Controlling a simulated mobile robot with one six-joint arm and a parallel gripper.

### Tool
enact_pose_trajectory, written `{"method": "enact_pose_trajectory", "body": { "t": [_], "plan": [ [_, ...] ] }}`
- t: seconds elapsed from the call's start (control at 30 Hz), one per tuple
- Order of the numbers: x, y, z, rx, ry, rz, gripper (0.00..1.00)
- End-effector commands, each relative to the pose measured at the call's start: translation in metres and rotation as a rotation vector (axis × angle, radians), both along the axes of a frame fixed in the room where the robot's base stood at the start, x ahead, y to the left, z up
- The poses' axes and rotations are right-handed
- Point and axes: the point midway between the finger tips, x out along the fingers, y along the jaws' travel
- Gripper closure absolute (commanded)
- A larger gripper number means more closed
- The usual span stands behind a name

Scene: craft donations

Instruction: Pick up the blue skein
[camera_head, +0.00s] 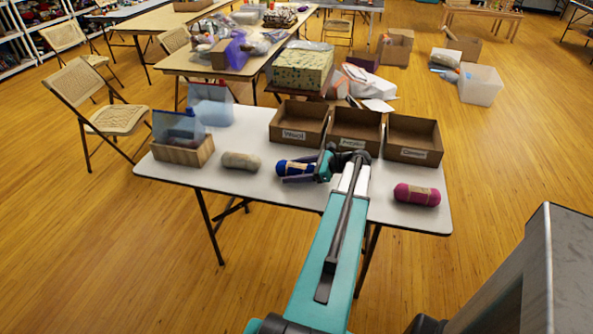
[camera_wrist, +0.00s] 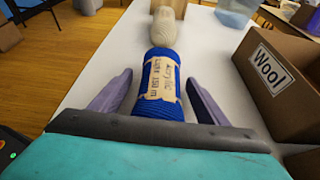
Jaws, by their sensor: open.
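The blue skein (camera_head: 293,167) lies on the white table, with a paper label around its middle. In the wrist view the blue skein (camera_wrist: 158,92) lies lengthwise between the two spread fingers of my gripper (camera_wrist: 160,95). A gap shows on each side of the skein. In the head view my gripper (camera_head: 308,172) is over the skein's right end and hides part of it. A beige skein (camera_head: 240,161) lies to its left, and a magenta skein (camera_head: 417,195) lies to the right of my arm.
Three open cardboard boxes stand along the table's back edge: the Wool box (camera_head: 293,134), a middle box (camera_head: 353,143) and a right box (camera_head: 413,154). A wooden crate (camera_head: 183,153) stands at the left end, with a translucent blue bin (camera_head: 211,110) behind it. The front left table is clear.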

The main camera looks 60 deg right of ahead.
Motion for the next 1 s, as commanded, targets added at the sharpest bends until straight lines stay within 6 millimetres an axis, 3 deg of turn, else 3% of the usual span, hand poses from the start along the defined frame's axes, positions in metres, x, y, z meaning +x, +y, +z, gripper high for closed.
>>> {"method": "enact_pose_trajectory", "body": {
  "t": [0.4, 0.43, 0.7, 1.0],
  "plan": [
    [0.0002, 0.0004, 0.0002, 0.000, 0.000, 0.001, 0.31],
    [0.0002, 0.0004, 0.0002, 0.000, 0.000, 0.001, 0.33],
    [0.0004, 0.0005, 0.0002, 0.000, 0.000, 0.002, 0.76],
    [0.0007, 0.0007, 0.0013, 0.000, 0.000, 0.002, 0.76]
  ]
}}
